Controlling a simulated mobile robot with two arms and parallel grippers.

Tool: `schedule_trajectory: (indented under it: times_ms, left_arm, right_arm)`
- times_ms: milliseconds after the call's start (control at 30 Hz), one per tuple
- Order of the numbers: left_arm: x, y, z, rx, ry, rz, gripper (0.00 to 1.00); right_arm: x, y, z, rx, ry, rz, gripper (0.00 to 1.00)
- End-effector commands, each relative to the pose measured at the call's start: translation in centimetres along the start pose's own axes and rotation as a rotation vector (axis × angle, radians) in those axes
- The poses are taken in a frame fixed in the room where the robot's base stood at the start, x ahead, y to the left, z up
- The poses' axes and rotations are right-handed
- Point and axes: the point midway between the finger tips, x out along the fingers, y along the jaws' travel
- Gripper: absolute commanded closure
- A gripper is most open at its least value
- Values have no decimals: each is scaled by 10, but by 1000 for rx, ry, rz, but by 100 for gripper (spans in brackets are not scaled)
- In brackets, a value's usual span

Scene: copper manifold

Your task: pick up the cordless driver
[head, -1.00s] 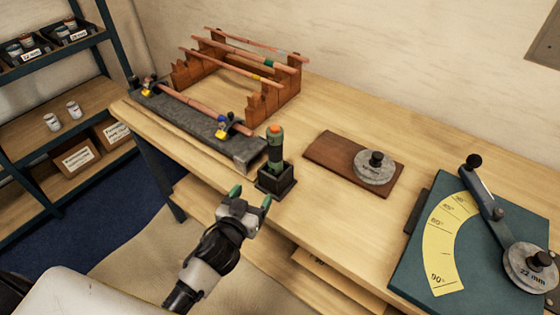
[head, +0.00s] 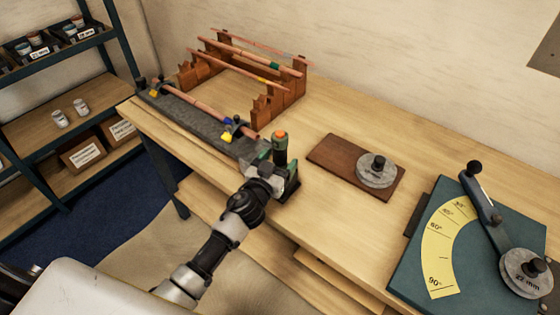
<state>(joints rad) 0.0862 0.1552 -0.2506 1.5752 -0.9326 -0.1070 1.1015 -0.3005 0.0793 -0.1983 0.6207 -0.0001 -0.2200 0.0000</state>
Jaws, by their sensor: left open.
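The cordless driver (head: 280,147) stands upright in a dark square holder (head: 291,189) near the front edge of the workbench. It has a dark green body and an orange top. My left gripper (head: 279,163) is open and reaches the driver from the front left. Its green-tipped fingers are at the driver's lower body, one on the left and one on the right. I cannot tell whether they touch it. The gripper hides part of the holder and the driver's lower end. My right gripper is not in view.
Behind left, a grey fixture (head: 195,121) holds a copper pipe beside a wooden rack (head: 272,105) of pipes. A brown board (head: 333,158) with a round grey die (head: 377,171) lies to the right. A teal bending plate (head: 475,275) is at far right. Bench is clear between.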

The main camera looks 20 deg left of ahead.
Motion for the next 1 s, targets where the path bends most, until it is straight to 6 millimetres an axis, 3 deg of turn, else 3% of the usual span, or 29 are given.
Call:
schedule_trajectory:
  times_ms: [100,333,733,1000]
  left_arm:
    - [9,0,1,-1,-1,-1,26]
    - [10,0,1,-1,-1,0,26]
    - [10,0,1,0,-1,0,84]
    - [10,0,-5,1,4,0,84]
  right_arm:
    - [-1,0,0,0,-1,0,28]
    - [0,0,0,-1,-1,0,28]
    - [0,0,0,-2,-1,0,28]
    - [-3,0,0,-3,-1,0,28]
